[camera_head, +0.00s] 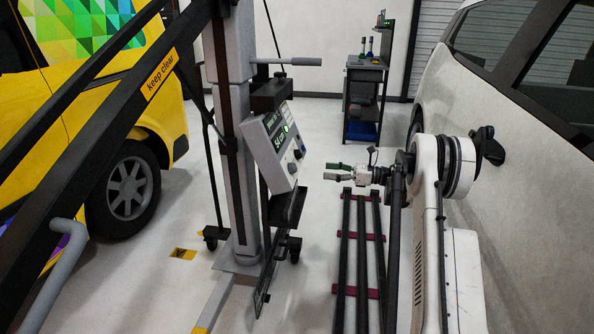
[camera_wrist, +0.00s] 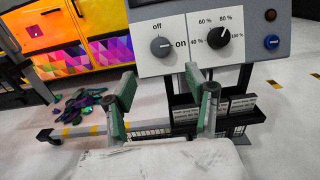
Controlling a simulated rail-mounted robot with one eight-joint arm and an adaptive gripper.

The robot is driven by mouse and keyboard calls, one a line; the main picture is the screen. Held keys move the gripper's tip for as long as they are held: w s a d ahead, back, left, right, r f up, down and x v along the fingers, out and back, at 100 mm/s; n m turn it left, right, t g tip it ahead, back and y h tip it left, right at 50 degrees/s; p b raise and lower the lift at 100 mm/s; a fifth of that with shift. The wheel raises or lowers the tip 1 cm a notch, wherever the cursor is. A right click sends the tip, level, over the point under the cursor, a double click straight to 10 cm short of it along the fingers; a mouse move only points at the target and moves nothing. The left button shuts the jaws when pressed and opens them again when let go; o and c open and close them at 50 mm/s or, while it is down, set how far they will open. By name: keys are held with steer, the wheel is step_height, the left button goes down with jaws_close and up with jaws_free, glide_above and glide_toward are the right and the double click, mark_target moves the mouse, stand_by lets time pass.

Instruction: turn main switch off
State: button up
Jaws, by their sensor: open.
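The grey control panel (camera_head: 276,146) is mounted on the tall grey column in the head view and fills the upper part of the wrist view. The main switch (camera_wrist: 161,46) is a round dark knob on a white label marked "off" above and "on" to its right. Its grip seems to point to "on". My gripper (camera_head: 336,171) is to the right of the panel, apart from it. In the wrist view my gripper (camera_wrist: 161,86) is open and empty, its two green-padded fingers below the switch and touching nothing.
A shelf with small boxes (camera_wrist: 242,104) is below. A yellow van (camera_head: 100,110) and white vehicle (camera_head: 500,110) flank the area.

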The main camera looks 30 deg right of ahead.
mark_target(292, 168)
steer(key=b+x, duration=0.2)
steer(key=x, duration=1)
steer(key=shift+b, duration=0.4)
steer(key=c, duration=1.1)
